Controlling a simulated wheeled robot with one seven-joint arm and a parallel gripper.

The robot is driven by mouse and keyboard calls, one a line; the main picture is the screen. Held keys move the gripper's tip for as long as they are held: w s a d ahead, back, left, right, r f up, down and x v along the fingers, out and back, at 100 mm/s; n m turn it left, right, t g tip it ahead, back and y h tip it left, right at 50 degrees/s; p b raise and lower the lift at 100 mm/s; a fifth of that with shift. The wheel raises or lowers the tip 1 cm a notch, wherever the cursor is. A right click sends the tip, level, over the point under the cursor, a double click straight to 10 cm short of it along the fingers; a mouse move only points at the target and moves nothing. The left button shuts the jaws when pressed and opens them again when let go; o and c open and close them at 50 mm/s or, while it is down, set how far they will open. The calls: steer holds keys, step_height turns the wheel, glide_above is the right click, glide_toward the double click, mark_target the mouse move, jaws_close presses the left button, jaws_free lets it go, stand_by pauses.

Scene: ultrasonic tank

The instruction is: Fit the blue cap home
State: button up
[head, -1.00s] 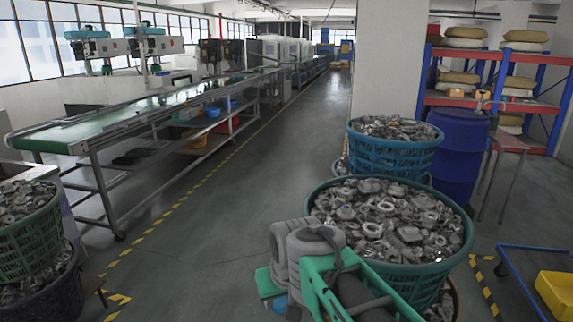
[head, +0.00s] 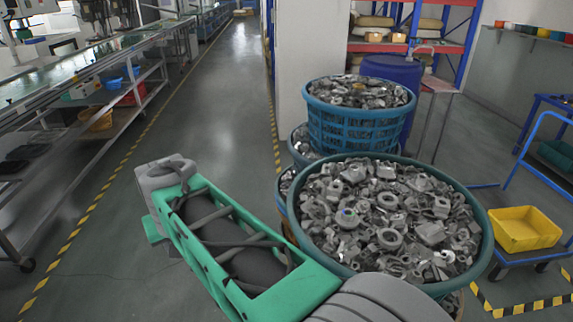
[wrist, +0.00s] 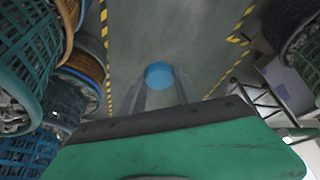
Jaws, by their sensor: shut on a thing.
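The blue cap (wrist: 159,73) shows as a round blue disc in the middle of the wrist view. My gripper (wrist: 160,88) is shut on it, with the two grey fingers at its left and right sides. The cap is held over grey floor. In the head view my green and grey arm reaches out at the lower middle, and its links hide the gripper and the cap. I cannot pick out a place where the cap fits in either view.
A large teal basket (head: 474,210) of metal parts stands right of my arm, with a blue basket (head: 345,128) behind it. A yellow bin (head: 525,230) sits on a cart at right. A conveyor (head: 60,65) runs along the left. The aisle floor (head: 215,110) is clear.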

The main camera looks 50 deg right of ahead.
steer(key=s+d+r+m+g+h+p, duration=0.1)
steer(key=s+d+r+m, duration=0.15)
steer(key=d, duration=0.45)
steer(key=s+d+r+m+h+p, duration=0.1)
steer(key=s+d+m, duration=0.15)
steer(key=d, duration=0.35)
steer(key=s+d+r+m+g+p, duration=0.1)
steer(key=s+d+r+m, duration=0.15)
steer(key=d, duration=0.45)
steer(key=s+d+r+m+g+h+p, duration=0.1)
steer(key=s+d+r+m+g+p, duration=0.15)
steer(key=s+d+m, duration=1)
steer(key=s+f+n+b, duration=0.1)
steer(key=f+b, duration=0.1)
steer(key=d+f+n+b, duration=0.1)
steer(key=f+b, duration=0.1)
steer(key=s+f+n+b, duration=0.1)
steer(key=f+b, duration=0.1)
steer(key=shift+s+d+f+g, duration=0.2)
steer(key=shift+s+d+g, duration=0.05)
steer(key=shift+s+g, duration=0.1)
steer(key=shift+a+r, duration=0.1)
steer(key=shift+a, duration=0.05)
steer(key=shift+f+b, duration=1)
steer(key=shift+b, duration=0.15)
stand_by(1.0)
steer(key=o, duration=1.4)
